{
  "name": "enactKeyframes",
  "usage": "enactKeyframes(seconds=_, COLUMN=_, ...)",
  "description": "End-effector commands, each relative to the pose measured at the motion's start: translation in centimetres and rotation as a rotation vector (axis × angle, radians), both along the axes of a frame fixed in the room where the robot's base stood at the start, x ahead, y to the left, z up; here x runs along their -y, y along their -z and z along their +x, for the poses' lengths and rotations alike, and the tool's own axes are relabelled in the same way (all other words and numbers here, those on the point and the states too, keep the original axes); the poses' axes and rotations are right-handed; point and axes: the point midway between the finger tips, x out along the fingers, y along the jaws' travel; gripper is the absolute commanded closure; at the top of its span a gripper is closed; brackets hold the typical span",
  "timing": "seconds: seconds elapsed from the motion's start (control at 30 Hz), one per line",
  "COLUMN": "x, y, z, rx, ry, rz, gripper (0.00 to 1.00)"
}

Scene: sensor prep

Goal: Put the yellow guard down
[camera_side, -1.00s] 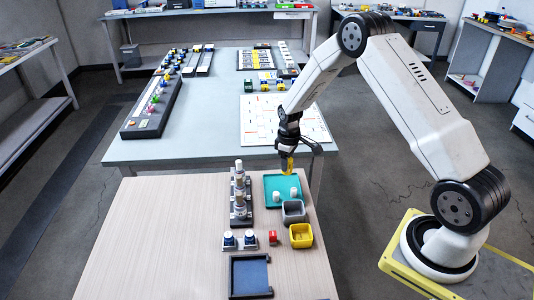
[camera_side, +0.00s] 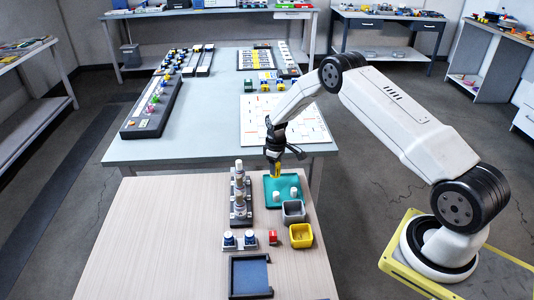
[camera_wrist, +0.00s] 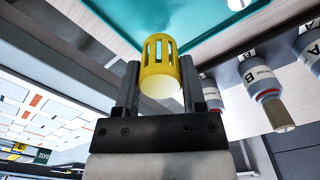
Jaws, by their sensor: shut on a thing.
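My gripper (camera_side: 275,166) is shut on the yellow guard (camera_wrist: 160,60), a slotted yellow cylinder held between the two fingers. In the side view the guard (camera_side: 275,171) is over the back left part of the teal tray (camera_side: 270,200). In the wrist view the guard's far end is close to the teal surface (camera_wrist: 215,15); I cannot tell whether it touches. Two white pieces (camera_side: 276,196) (camera_side: 293,191) stand in the tray, in front of and to the right of the guard.
A dark rack (camera_side: 240,215) with several white-capped sensors stands left of the tray. A grey bin (camera_side: 293,220) and a yellow bin (camera_side: 301,243) are in front of the tray. A blue-lined tray (camera_side: 250,290) lies at the front. The wooden table's left side is clear.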

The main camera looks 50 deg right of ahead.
Motion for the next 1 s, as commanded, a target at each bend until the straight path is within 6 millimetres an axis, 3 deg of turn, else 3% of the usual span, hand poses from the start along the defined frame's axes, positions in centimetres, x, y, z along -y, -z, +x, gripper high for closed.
enactKeyframes(seconds=0.23, x=0.1, y=0.6, z=0.4, rx=-0.001, ry=0.000, rz=0.000, gripper=0.81)
enactKeyframes(seconds=0.5, x=0.1, y=3.2, z=0.3, rx=-0.001, ry=0.000, rz=0.001, gripper=0.81)
enactKeyframes(seconds=1.0, x=0.1, y=3.8, z=0.3, rx=0.000, ry=0.000, rz=0.000, gripper=0.81)
